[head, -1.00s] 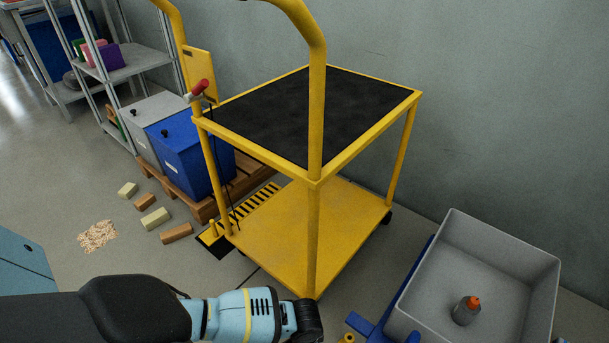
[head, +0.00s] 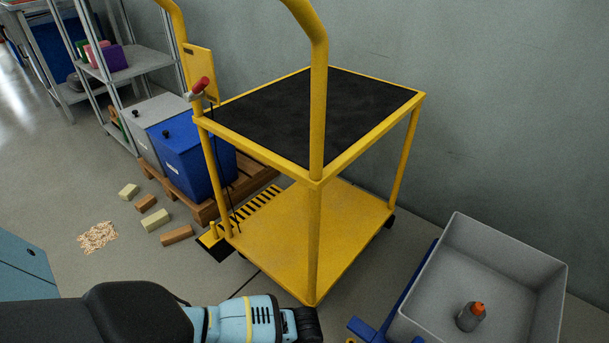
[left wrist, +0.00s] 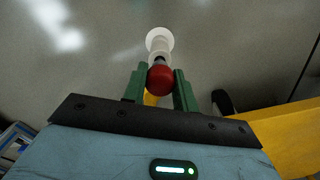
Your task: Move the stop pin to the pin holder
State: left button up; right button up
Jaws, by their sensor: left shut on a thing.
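My left gripper (left wrist: 160,88) has green fingers and is shut on a red round knob (left wrist: 161,78), seemingly the stop pin. A dark collar and a white stepped part (left wrist: 159,42) with a wide round end extend beyond the knob. A small yellow piece shows beside the left finger. In the head view my left arm comes in at the bottom, and its fingers and the held thing are out of the picture. I cannot identify the pin holder for certain. My right gripper is not in view.
A yellow cart (head: 316,240) with a black top stands ahead. A red-and-white handle (head: 198,88) is on its left upright. A grey bin (head: 540,275) holding an orange-capped bottle (head: 471,315) stands right. Several blocks (head: 156,219) and shavings (head: 98,236) lie left.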

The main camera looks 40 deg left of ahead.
pick_arm(q)
jog(key=shift+f+b, duration=0.6)
jog(key=shift+f, duration=0.35)
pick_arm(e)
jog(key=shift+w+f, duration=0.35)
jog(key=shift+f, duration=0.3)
pick_arm(q)
jog(key=o, duration=1)
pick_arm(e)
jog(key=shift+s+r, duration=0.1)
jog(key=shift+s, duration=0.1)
pick_arm(q)
jog(key=shift+r, duration=0.15)
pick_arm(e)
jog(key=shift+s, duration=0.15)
pick_arm(q)
notch_tip(320, 180, up, 7)
jog(key=p, duration=0.4)
jog(key=shift+f, duration=0.2)
jog(key=shift+r+p, duration=0.35)
jog(key=shift+r, duration=0.15)
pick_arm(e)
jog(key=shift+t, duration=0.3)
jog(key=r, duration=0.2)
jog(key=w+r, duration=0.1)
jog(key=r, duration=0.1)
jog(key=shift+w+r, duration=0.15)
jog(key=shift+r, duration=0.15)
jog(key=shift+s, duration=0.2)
